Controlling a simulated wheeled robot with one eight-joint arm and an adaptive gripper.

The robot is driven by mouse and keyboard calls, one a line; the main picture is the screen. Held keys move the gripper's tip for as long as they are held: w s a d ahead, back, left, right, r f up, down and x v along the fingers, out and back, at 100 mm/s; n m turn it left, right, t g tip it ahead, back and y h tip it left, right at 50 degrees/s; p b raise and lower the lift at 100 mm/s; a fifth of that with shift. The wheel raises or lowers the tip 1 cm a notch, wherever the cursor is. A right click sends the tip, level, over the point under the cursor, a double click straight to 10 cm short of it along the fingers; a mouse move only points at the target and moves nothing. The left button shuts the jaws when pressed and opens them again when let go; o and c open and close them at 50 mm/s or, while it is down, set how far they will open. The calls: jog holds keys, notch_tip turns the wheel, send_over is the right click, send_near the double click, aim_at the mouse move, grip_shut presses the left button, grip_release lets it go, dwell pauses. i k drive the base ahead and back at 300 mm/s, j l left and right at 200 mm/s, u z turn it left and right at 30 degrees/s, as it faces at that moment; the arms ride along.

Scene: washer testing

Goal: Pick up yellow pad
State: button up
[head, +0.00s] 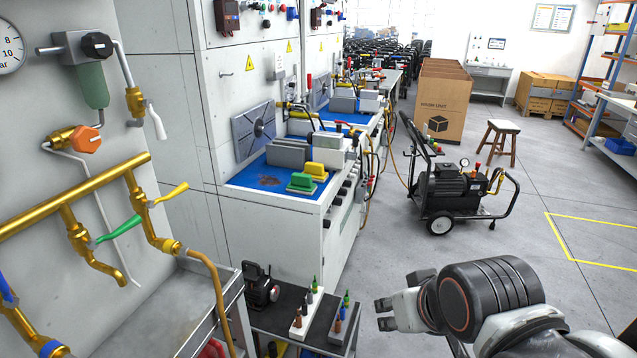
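The yellow pad (315,169) sits on the blue top of a test bench (278,184), just behind a green pad (302,181). The pads look close together; I cannot tell whether they touch. My gripper (382,314) is at the lower right, well nearer to me than the bench and apart from the yellow pad. Its two fingertips point left with a gap between them, and nothing shows between them.
Grey blocks (288,153) stand behind the pads. A low dark cart (265,318) with small bottles stands in front of the bench. A wheeled compressor (455,188), a stool (501,128) and a cardboard box (441,103) stand right. The right floor is mostly clear.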

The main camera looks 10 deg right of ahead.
aim_at(316, 170)
jog(key=u, duration=0.4)
jog(key=k+u, duration=0.15)
jog(key=u, duration=0.6)
jog(key=i+l, duration=0.2)
jog(key=l, duration=0.3)
jog(key=i+l, duration=0.15)
jog(key=l, duration=0.3)
jog(key=i+l, duration=0.2)
jog(key=l, duration=0.3)
jog(key=i+l, duration=0.15)
jog(key=l, duration=0.35)
jog(key=i+l+u, duration=0.1)
jog(key=l, duration=0.35)
jog(key=i+l, duration=0.25)
jog(key=l, duration=0.25)
jog(key=i+l, duration=0.15)
jog(key=l, duration=0.35)
jog(key=i+l, duration=0.15)
jog(key=l, duration=0.35)
